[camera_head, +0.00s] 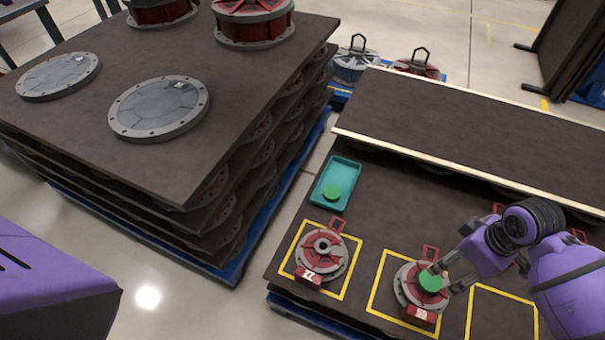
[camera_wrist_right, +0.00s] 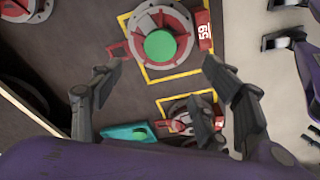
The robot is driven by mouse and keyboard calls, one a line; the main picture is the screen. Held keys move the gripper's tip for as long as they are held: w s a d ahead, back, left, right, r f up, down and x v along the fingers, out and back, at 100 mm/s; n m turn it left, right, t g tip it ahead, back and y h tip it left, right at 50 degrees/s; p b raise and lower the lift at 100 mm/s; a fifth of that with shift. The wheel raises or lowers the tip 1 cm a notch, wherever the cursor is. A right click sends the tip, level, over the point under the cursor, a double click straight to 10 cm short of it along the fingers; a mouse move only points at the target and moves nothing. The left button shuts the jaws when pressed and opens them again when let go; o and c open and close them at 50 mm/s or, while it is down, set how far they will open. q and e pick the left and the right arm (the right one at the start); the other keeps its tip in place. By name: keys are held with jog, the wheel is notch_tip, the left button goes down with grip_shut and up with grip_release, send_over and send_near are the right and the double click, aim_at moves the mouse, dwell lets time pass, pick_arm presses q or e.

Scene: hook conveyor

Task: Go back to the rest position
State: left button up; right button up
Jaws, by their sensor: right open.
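My right gripper (camera_head: 436,278) is open at the lower right of the head view. Its fingers are close to a green disc (camera_head: 430,281) that sits on the middle of a red and grey round part (camera_head: 408,296). In the right wrist view the open fingers (camera_wrist_right: 161,66) are apart, with nothing between them. Beyond them, the green disc (camera_wrist_right: 160,46) lies on the round part (camera_wrist_right: 137,30) labelled 59. My left gripper does not show in the head view; only a purple piece of my body is at the lower left.
A second round part (camera_head: 308,257) without a disc lies in a yellow square to the left. A teal tray (camera_head: 325,204) holds a green disc (camera_head: 331,192). A raised dark shelf (camera_head: 470,115) is behind. A tall stack of dark boards (camera_head: 100,150) stands at the left.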

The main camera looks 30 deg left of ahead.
jog(key=shift+r, duration=0.25)
